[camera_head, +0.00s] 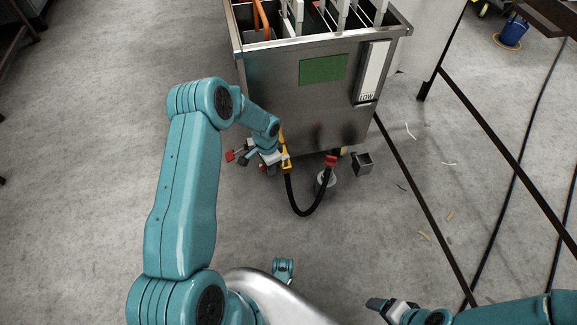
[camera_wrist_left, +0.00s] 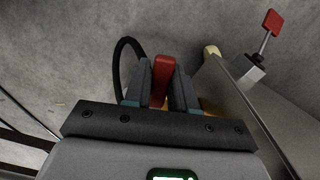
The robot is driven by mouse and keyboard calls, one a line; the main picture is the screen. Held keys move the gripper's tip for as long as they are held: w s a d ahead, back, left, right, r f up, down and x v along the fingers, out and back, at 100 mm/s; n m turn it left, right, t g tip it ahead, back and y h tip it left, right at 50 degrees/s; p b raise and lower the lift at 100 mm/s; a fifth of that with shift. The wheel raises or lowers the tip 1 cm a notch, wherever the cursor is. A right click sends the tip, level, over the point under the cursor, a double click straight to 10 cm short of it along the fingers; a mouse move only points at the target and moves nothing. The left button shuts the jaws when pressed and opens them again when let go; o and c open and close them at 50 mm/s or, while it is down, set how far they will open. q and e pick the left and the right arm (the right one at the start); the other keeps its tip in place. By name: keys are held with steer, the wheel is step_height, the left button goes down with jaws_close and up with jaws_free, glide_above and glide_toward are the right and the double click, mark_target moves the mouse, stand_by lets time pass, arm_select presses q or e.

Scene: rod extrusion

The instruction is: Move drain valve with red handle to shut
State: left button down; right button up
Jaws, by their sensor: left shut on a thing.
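A red handle (camera_wrist_left: 160,85) stands between the two fingers of my left gripper in the left wrist view. My left gripper (camera_head: 266,161) is shut on it, low at the left front corner of the metal tank (camera_head: 340,110). A yellow fitting (camera_head: 286,153) is beside the gripper, with a black hose (camera_head: 303,212) below it. The handle's base and the valve body are mostly hidden by the fingers. A second red-tipped lever (camera_wrist_left: 271,22) stands out near the tank, clear of the fingers. My right gripper (camera_head: 382,306) is low at the bottom, away from the tank; its opening is unclear.
Dark rails (camera_head: 500,140) and cables cross the floor at right. The floor at left is open.

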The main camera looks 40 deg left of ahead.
arm_select(q)
steer(key=shift+w+a+m, duration=0.3)
steer(key=shift+a+m, duration=0.2)
steer(key=shift+m, duration=0.4)
steer(key=shift+w+a+f+m+b, duration=0.1)
steer(key=shift+w+a+m+b, duration=0.15)
steer(key=shift+m+b, duration=0.2)
steer(key=c, duration=0.8)
jaws_free()
steer(key=shift+s, duration=0.1)
steer(key=shift+c, duration=0.2)
step_height(320, 180, up, 16)
steer(key=p, duration=0.5)
steer(key=shift+r, duration=0.25)
steer(key=shift+d, duration=0.15)
